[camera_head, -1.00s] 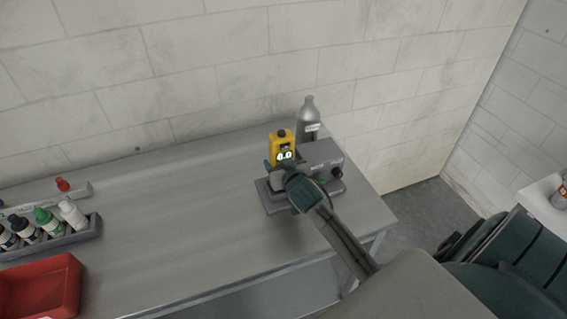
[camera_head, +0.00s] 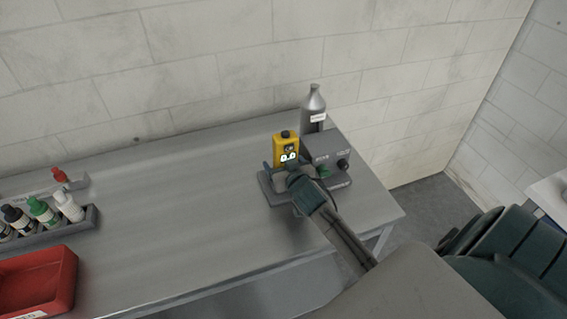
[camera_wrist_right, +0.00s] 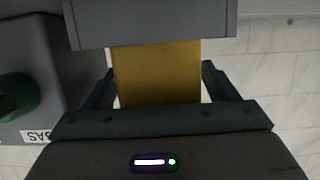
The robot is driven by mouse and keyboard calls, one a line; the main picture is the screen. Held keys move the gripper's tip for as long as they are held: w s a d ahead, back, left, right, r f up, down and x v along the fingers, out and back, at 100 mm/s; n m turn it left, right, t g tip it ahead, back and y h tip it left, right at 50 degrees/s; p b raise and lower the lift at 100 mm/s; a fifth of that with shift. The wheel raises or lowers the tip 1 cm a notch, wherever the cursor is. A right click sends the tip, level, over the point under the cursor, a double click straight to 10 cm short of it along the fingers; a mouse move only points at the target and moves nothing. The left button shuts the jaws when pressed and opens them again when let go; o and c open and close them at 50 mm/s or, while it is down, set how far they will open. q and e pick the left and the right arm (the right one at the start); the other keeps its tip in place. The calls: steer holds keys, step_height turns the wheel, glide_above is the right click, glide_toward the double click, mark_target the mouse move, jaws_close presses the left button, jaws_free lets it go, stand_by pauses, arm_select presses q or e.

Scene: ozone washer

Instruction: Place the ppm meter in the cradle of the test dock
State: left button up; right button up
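The yellow ppm meter (camera_head: 285,152) stands upright at the test dock (camera_head: 335,162), its lit display facing me. My right gripper (camera_head: 287,168) is in front of the meter's lower part. In the right wrist view the yellow meter (camera_wrist_right: 157,72) lies between the two fingers of my right gripper (camera_wrist_right: 160,88). Narrow gaps show beside it, so the fingers look open around it. A grey block (camera_wrist_right: 150,22), seemingly the cradle, covers the meter's far end there, so the meter appears seated in it. The exact contact is hidden. My left gripper is not in view.
A grey bottle (camera_head: 314,108) stands behind the dock. A green knob (camera_wrist_right: 15,92) on the dock is beside the gripper. Small bottles in a rack (camera_head: 88,222) and a red bin (camera_head: 62,285) are at the left. The middle of the table (camera_head: 180,205) is clear.

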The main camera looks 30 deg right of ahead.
steer(key=shift+r, duration=0.2)
steer(key=shift+s+r, duration=0.1)
steer(key=shift+s, duration=0.05)
steer(key=b+v, duration=0.3)
steer(key=v, duration=0.8)
steer(key=shift+s+a, duration=0.2)
steer(key=shift+s, duration=0.15)
steer(key=shift+d+r, duration=0.1)
